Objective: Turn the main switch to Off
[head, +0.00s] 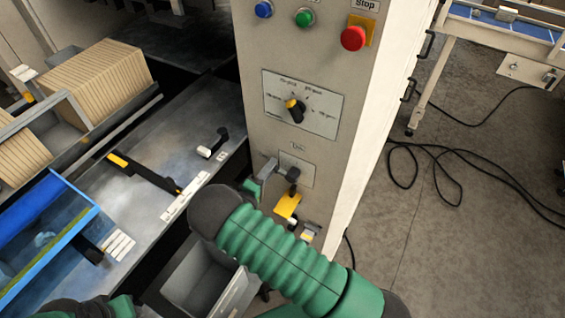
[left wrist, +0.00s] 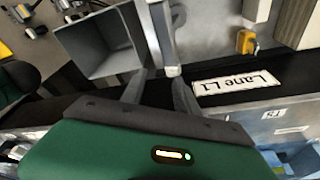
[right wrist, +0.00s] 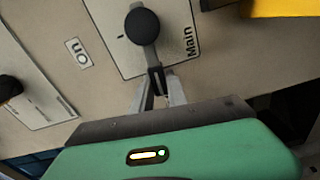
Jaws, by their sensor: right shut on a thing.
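In the head view the switch (head: 292,173) sits low on the cabinet face. My right gripper (right wrist: 158,88) is shut on the lever's end, which points toward the gripper. An "On" label (right wrist: 78,52) is beside the plate; no "Off" label is readable. In the head view my right forearm covers the area below the switch. My left gripper (left wrist: 160,80) looks open and empty, near a grey bin (left wrist: 98,45).
The cabinet (head: 260,125) also carries a rotary selector (head: 295,110), a red stop button (head: 353,38), and green (head: 305,17) and blue (head: 263,9) buttons above. A yellow part (head: 287,206) is just below the switch. Cables (head: 455,153) lie on the floor at right.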

